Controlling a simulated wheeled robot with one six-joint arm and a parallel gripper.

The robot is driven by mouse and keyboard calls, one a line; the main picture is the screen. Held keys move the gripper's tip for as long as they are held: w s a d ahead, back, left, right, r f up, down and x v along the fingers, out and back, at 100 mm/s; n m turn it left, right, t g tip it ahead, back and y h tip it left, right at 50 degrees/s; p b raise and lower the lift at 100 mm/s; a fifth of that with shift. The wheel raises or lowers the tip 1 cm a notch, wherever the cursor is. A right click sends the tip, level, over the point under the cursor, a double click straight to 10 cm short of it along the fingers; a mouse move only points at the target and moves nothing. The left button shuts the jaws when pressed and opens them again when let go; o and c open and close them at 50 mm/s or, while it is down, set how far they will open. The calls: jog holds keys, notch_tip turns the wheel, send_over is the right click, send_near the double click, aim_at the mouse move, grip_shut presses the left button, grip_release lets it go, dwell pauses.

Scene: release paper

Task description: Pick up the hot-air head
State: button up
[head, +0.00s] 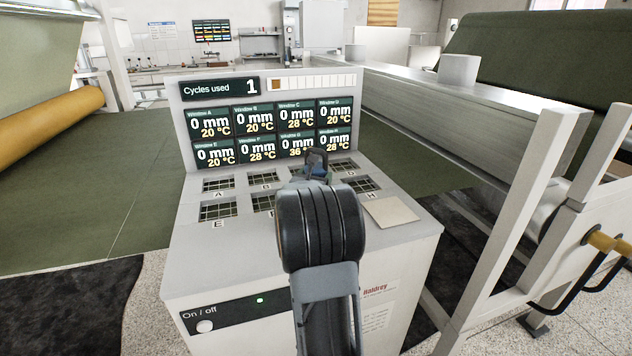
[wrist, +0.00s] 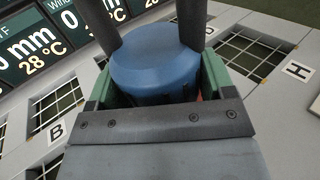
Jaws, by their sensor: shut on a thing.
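The hot-air head shows in the wrist view as a rounded blue body (wrist: 155,62) with two dark upright bars rising from it. In the head view it is a small blue piece with a dark handle (head: 317,162), over the middle of the console's sloped top. My gripper (wrist: 155,85) is shut on it, with green-sided jaws on its left and right in the wrist view. In the head view my dark arm hides most of the gripper and the windows below it. I cannot tell whether the head touches the console top.
The console top (head: 190,246) has several grid windows with letters; A (head: 219,184) and E (head: 218,211) show on the left. Its display (head: 225,133) stands behind, reading 1 cycle used and 0 mm. A pale square plate (head: 391,212) lies at right. A white machine frame (head: 520,200) stands close right.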

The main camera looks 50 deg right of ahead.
jog(key=c, duration=0.9)
jog(key=shift+r, duration=0.2)
jog(key=shift+c, duration=0.9)
jog(key=shift+r, duration=0.1)
